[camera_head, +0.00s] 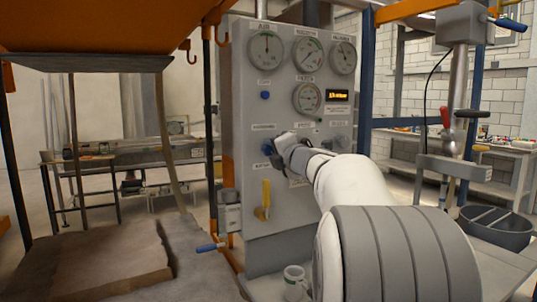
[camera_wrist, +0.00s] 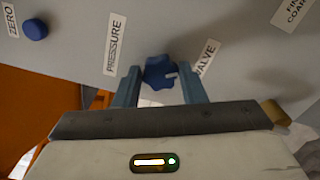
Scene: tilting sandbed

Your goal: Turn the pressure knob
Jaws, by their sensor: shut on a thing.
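The pressure knob (camera_wrist: 160,72) is a dark blue lobed knob on the grey control panel (camera_head: 250,215), below the gauges. In the wrist view it sits between the two blue fingers of my gripper (camera_wrist: 161,85), beside a label reading PRESSURE. My gripper is shut on the knob, with one finger on each side of it. In the head view my gripper (camera_head: 280,150) reaches the panel from the right, and the knob (camera_head: 267,148) shows only partly at its left side.
Several round gauges (camera_head: 266,49) and a lit display (camera_head: 339,96) are above. A small blue ZERO knob (camera_wrist: 35,29) is left of the PRESSURE label. A yellow lever (camera_head: 265,195) hangs below my gripper.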

